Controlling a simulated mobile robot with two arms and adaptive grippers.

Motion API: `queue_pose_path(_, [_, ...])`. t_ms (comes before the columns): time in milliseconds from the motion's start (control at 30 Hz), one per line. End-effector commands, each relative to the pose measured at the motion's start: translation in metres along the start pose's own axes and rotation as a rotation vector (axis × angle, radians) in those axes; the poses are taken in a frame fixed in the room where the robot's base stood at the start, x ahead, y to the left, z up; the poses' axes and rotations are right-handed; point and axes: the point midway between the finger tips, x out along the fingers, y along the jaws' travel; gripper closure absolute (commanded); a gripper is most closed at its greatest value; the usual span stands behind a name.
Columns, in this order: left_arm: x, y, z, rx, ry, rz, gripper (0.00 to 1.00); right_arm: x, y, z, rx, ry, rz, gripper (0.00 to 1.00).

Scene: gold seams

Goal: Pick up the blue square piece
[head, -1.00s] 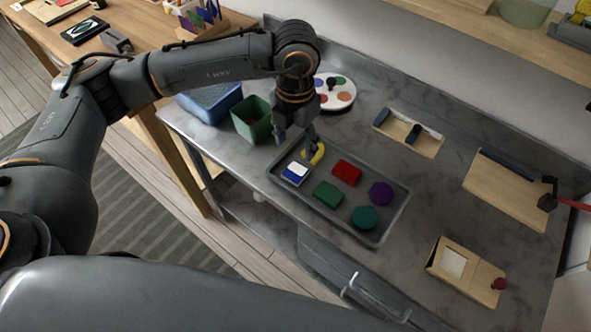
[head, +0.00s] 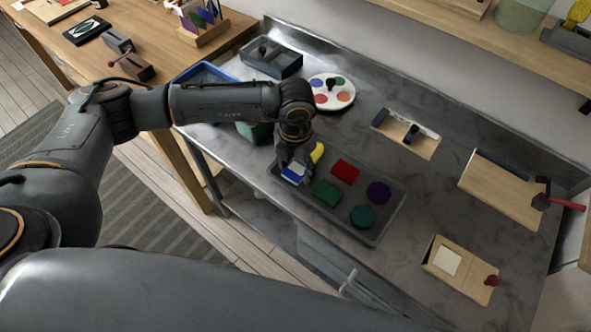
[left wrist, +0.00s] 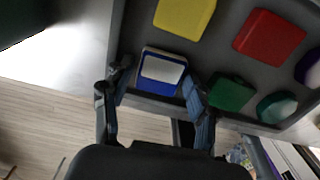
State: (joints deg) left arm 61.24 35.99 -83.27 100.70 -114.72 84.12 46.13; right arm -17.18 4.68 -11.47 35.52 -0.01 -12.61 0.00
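The blue square piece (head: 293,173) lies in the left end of the dark grey tray (head: 384,222). Its top looks partly white, likely glare. In the left wrist view the blue square piece (left wrist: 161,72) sits between the two fingers of my left gripper (left wrist: 156,95). The fingers are apart, one on each side of it, with a small gap showing. In the head view my left gripper (head: 291,163) is right above the piece and hides part of it. My right gripper is not in view.
The tray also holds a yellow piece (left wrist: 184,15), a red piece (head: 345,171), a green rectangle (head: 327,194), a purple piece (head: 378,192) and a teal piece (head: 362,216). A green bin (head: 254,132) stands behind my left arm.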

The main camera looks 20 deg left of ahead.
Motion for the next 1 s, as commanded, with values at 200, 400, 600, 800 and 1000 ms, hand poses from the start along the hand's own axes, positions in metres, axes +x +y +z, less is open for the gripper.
queue_pose_path(200, [0.0, 0.0, 0.0, 0.0, 0.0, 0.0, 0.84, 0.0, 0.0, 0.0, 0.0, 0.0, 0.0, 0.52])
queue_pose_path(400, [-0.001, 0.0, 0.0, 0.0, -0.001, -0.001, 0.88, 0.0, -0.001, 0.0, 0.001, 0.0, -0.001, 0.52])
queue_pose_path(600, [-0.006, 0.0, 0.001, -0.001, -0.002, -0.001, 0.88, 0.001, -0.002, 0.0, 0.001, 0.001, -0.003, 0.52])
queue_pose_path(800, [-0.031, 0.0, 0.001, 0.0, -0.005, -0.001, 0.88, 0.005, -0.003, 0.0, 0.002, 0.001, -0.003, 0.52])
queue_pose_path(1000, [-0.072, -0.026, -0.025, 0.008, -0.006, -0.002, 0.88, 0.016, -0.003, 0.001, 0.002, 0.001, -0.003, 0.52])
